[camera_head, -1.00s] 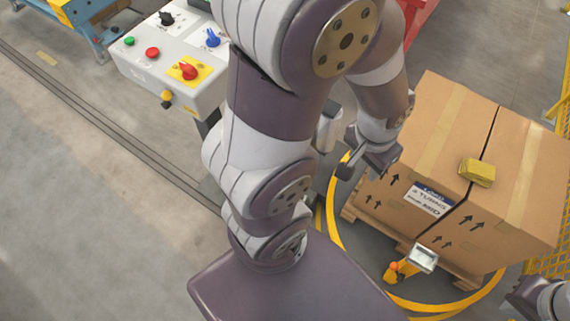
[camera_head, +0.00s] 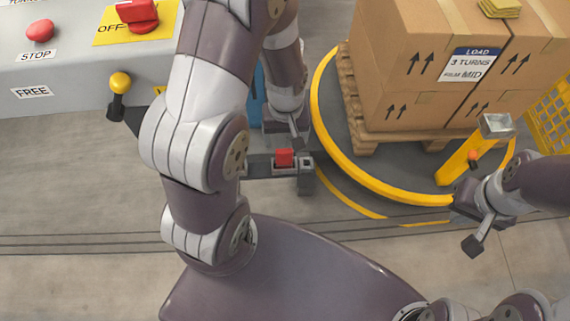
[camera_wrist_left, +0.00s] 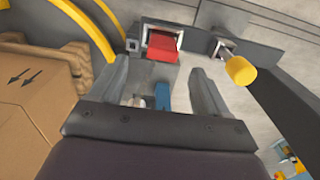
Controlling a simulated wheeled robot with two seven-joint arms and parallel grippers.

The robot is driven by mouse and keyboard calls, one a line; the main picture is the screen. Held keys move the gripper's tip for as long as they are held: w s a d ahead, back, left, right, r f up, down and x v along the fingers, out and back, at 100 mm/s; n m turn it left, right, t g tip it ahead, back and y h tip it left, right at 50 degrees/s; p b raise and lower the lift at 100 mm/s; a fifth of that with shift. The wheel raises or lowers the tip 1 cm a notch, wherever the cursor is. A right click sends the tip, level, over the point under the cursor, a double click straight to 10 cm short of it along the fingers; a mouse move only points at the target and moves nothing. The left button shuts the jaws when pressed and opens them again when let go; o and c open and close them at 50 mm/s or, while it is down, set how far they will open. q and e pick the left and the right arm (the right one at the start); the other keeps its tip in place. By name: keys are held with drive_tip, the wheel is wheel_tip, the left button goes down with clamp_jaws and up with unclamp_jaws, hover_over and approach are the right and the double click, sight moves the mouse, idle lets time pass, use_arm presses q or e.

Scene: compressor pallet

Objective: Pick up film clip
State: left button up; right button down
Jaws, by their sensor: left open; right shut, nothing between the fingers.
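A red block (camera_head: 285,158), which may be the film clip, sits in a dark holder low beside the turntable. It also shows in the left wrist view (camera_wrist_left: 163,47), just beyond my fingertips. My left gripper (camera_head: 297,132) hangs close to the block, and its fingers show apart in the left wrist view (camera_wrist_left: 158,72). Nothing is held between them. In the head view my left wrist hides part of the area behind the block. My right gripper (camera_head: 478,228) is shut and empty, in front of the turntable at the right.
Taped cartons (camera_head: 400,65) stand on a wooden pallet (camera_head: 352,105) on the yellow-rimmed turntable (camera_head: 375,178). A yellow post (camera_head: 458,163) with a metal top stands at its edge. A grey control box (camera_head: 75,60) with a yellow-knobbed lever (camera_head: 119,85) is at the left.

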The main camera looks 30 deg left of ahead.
sight(284, 151)
use_arm(q)
drive_tip(key=shift+s+a+f, duration=0.15)
drive_tip(key=shift+a+f, duration=0.05)
drive_tip(key=shift+f, duration=0.55)
wheel_tip(284, 151, down, 5)
drive_tip(key=b, duration=0.3)
drive_tip(key=shift+d, duration=0.1)
drive_tip(key=shift+f, duration=0.3)
drive_tip(key=shift+r, duration=0.15)
drive_tip(key=c, duration=1.1)
